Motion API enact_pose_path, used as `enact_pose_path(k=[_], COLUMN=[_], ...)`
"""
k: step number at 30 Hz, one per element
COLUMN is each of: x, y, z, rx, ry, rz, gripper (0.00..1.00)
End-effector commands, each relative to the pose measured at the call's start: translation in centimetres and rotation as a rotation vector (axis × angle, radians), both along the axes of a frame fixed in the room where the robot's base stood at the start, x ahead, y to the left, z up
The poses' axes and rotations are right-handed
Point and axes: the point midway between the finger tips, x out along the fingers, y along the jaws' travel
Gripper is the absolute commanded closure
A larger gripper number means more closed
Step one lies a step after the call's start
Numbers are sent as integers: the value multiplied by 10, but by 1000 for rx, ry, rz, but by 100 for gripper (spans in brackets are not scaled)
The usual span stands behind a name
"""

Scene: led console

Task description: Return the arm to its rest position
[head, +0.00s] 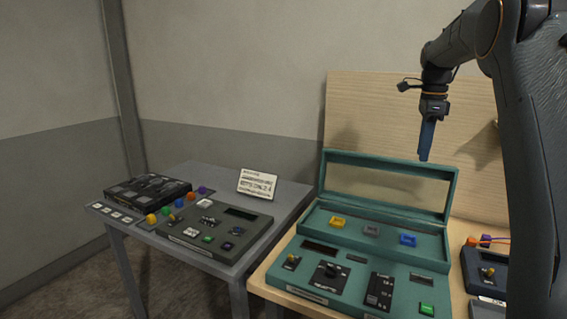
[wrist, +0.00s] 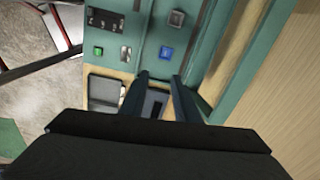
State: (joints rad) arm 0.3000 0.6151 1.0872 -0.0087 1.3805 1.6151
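My gripper (head: 424,157) hangs pointing down from my arm at the upper right of the head view, above the right part of the teal console (head: 357,283). It is in the air, apart from the console. In the wrist view, the two dark fingers of my gripper (wrist: 159,80) stand apart with nothing held between them. The teal console also shows below them in the wrist view (wrist: 128,59), with its blue button (wrist: 166,53) and green button (wrist: 98,50).
The teal console's raised frame (head: 388,161) stands near my gripper, before a wooden back panel (head: 400,100). A dark device (head: 487,269) sits right of the console. A grey table (head: 285,188) at left carries another panel (head: 212,222) and a sign (head: 257,184). Free air lies left of the arm.

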Motion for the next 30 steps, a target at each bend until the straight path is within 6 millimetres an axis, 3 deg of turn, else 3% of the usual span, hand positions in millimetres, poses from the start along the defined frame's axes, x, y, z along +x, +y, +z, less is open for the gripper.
enact_pose_path(k=[8,14,20,30], x=[-13,-37,-91,-229], y=[32,68,120,192], z=[-37,-83,-155,-275], rx=[-11,-25,-52,-114], ry=[-3,-5,-13,-23], rz=[217,473,873,1568], gripper=[71,71,71,71])
